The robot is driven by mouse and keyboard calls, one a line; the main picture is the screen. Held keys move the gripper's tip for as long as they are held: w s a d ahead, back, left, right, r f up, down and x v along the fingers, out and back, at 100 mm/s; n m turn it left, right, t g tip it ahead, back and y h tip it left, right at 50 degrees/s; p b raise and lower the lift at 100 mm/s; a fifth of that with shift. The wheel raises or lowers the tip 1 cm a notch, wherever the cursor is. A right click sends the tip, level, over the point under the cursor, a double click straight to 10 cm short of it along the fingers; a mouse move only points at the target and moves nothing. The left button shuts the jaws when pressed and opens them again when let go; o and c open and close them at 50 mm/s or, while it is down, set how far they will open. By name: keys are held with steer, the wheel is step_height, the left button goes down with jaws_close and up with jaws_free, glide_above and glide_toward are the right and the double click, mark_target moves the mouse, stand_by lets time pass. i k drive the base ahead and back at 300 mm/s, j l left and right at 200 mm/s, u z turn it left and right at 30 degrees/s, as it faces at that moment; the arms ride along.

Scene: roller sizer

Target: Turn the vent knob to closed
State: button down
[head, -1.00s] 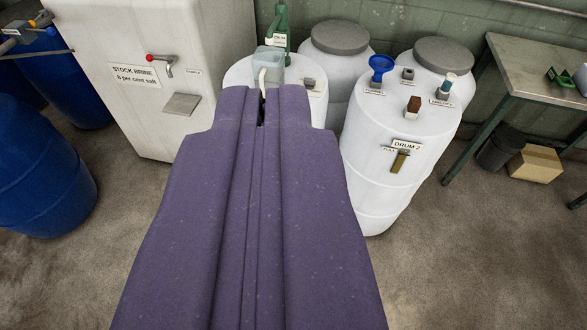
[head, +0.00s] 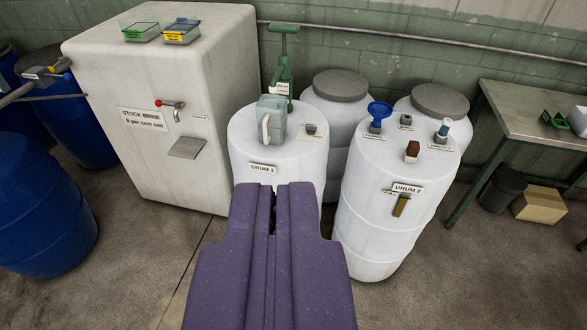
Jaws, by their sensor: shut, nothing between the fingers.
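My gripper (head: 273,192), purple, points forward at the bottom middle, its fingers shut and empty. Its tips overlap the front of white drum 1 (head: 245,150), just below its label, apparently in front of it. On drum 1's top are a clear jug (head: 271,120) and a small grey knob-like fitting (head: 312,130) on a pale plate. White drum 2 (head: 375,215) stands to the right. Its top carries a small grey fitting (head: 405,121) and a brown block-like fitting (head: 411,150). The small labels are unreadable, so I cannot tell which fitting is the vent knob.
A blue funnel (head: 379,112) and a white-and-blue fitting (head: 442,131) rise from drum 2. A green pump (head: 284,72) stands behind drum 1. The stock brine tank (head: 120,85) is left, blue barrels (head: 45,205) farther left, a bench (head: 520,105) right. Front-right floor is clear.

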mark_target(311, 130)
steer(key=i+l+z, duration=0.2)
steer(key=i, duration=1.15)
steer(key=i+j+z, duration=0.25)
steer(key=i, duration=1.05)
